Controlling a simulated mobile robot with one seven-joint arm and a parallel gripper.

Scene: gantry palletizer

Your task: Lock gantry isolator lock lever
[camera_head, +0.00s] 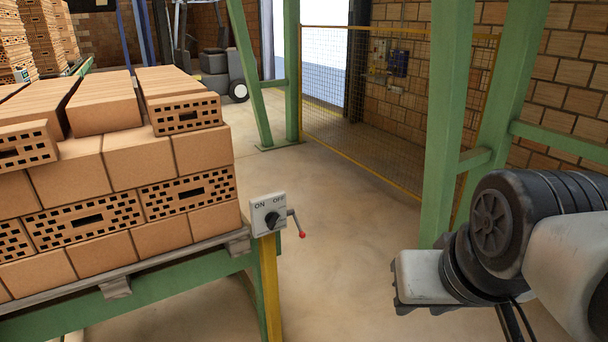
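The gantry isolator is a small light-grey box (268,214) on a yellow post (270,285), at the right end of the brick pallet. Its face reads ON at left and OFF at right, with a black rotary knob (272,219) below. I cannot tell for certain which mark the knob points to. The lock lever (295,222) is a thin metal rod at the box's right side, slanting down to a red ball tip. My arm is at the lower right, well apart from the lever. My gripper's fingers do not show.
Stacked bricks (140,160) on a pallet over a green frame (160,300) fill the left, close to the isolator. Green gantry posts (445,120) and a yellow-framed mesh fence (360,100) stand behind. The floor (350,220) between the isolator and my arm is clear.

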